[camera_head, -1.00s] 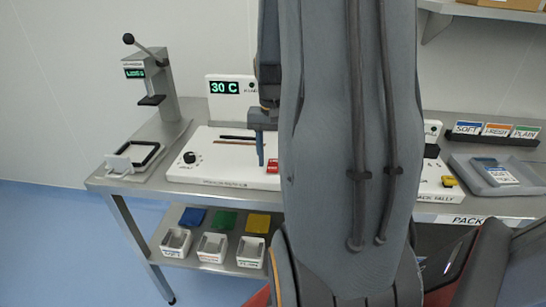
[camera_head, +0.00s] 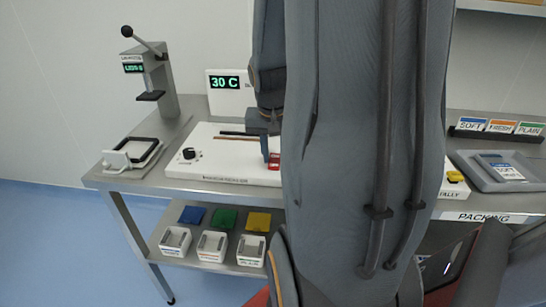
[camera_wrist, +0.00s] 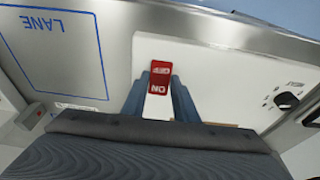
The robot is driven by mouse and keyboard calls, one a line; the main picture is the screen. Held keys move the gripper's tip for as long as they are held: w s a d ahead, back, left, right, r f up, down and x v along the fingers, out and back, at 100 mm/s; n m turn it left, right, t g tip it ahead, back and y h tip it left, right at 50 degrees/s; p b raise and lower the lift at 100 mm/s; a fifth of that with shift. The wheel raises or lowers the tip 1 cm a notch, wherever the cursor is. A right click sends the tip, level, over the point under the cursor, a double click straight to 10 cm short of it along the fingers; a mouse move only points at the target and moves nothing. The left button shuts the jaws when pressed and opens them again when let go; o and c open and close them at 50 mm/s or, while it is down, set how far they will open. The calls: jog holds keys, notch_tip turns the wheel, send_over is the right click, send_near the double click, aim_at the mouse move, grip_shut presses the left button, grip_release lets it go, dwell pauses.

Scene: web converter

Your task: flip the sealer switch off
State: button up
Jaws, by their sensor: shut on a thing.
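The red sealer switch (camera_head: 274,161) sits at the right of the visible part of the white sealer base (camera_head: 225,174). In the wrist view, the switch (camera_wrist: 159,78) shows an ON end nearer my gripper's palm and another lettered end farther away. My gripper (camera_head: 267,156) is down at the switch. In the wrist view its two blue-grey fingers (camera_wrist: 160,84) stand on either side of the switch, with their tips closed against its sides. Which end of the rocker is pressed in is hard to tell. My arm hides the sealer's right part in the head view.
A 30 C display (camera_head: 224,83) stands behind the sealer. A dark knob (camera_head: 189,154) is on its left. A lever press (camera_head: 153,75) stands at the back left. A grey tray (camera_head: 500,171) is at the right. Small bins (camera_head: 212,247) stand on the lower shelf.

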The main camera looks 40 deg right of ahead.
aim_at(274, 168)
jog(key=shift+r, duration=0.1)
jog(key=o, duration=1.1)
jog(key=shift+c, duration=0.2)
jog(key=v, duration=0.7)
jog(key=shift+r, duration=0.35)
jog(key=a+f+n+y, duration=0.1)
jog(key=a+f+n, duration=0.4)
jog(key=a, duration=0.6)
jog(key=s+a+f+n+g+y, duration=0.1)
jog(key=a+f+n, duration=0.4)
jog(key=a, duration=0.7)
jog(key=shift+s, duration=0.15)
